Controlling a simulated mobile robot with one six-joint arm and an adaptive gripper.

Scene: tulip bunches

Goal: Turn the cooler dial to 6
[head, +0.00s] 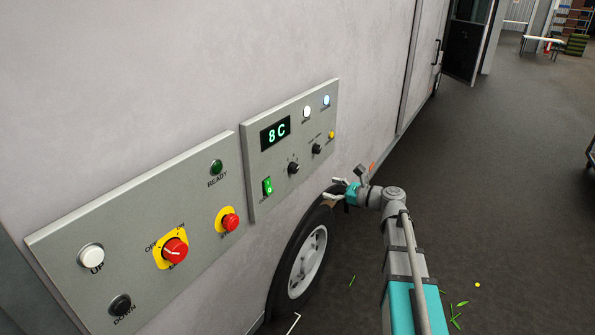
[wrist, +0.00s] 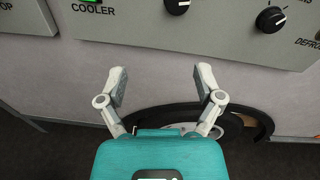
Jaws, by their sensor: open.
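The cooler panel (head: 258,200) is a grey plate on the pale truck wall, with a green display (head: 275,134) reading 8C. Its green switch (head: 267,186) sits above the word COOLER. A black dial (head: 293,168) with a white pointer is right of the switch; it also shows cut off at the wrist view's top edge (wrist: 177,5). A second black dial (head: 316,148) is further right, also in the wrist view (wrist: 270,20). Dial numbers are too small to read. My gripper (head: 336,188) is open and empty, below the panel and apart from both dials.
A second panel (head: 120,235) on the left holds UP and DOWN buttons, a red rotary switch (head: 175,250) and a red mushroom button (head: 230,222). A wheel (head: 308,262) is below my gripper. The floor (head: 510,190) to the right is mostly clear, with scattered leaves.

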